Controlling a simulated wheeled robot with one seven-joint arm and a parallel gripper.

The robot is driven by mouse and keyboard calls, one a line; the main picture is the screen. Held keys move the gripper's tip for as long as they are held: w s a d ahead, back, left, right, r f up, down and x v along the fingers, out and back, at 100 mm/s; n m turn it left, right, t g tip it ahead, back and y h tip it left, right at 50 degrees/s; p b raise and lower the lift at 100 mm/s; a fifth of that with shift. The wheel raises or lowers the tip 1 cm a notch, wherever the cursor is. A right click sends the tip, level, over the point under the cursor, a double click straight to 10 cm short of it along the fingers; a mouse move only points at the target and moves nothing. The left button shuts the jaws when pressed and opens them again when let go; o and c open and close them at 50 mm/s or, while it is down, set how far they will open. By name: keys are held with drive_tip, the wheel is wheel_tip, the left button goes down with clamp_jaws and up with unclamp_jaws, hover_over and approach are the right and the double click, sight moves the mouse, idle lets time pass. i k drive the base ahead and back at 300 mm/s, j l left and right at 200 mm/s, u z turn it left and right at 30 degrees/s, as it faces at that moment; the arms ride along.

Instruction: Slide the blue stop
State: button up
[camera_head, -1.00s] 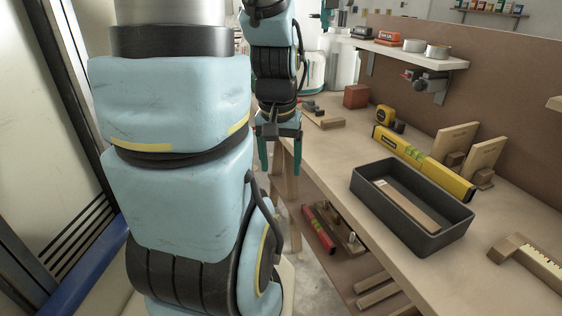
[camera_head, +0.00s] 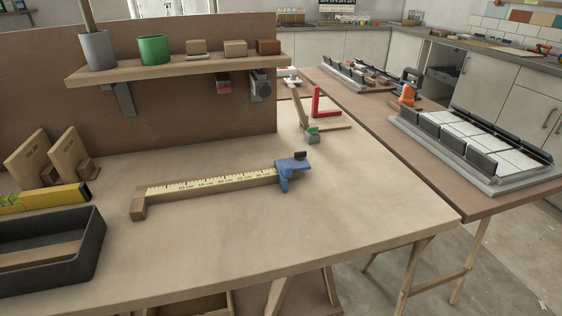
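The blue stop (camera_head: 286,174) sits on the right end of a wooden measuring rule (camera_head: 215,184) with a pale graduated scale. A small dark knob is on top of the stop. The rule lies on the workbench (camera_head: 330,220), and a wooden block (camera_head: 138,205) is fixed at its left end. My gripper is not in view now, so nothing shows of it near the stop.
A black tray (camera_head: 85,260) and a yellow level (camera_head: 40,198) lie at the left of the bench. A shelf (camera_head: 180,66) with cups hangs behind. The front right of the bench is clear.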

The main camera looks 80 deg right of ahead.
sight(286, 167)
drive_tip(key=k+l, duration=0.3)
drive_tip(key=k+l+z, duration=0.1)
drive_tip(key=k+l, duration=0.2)
drive_tip(key=l, duration=0.2)
drive_tip(key=k+l, duration=0.3)
drive_tip(key=l, duration=0.15)
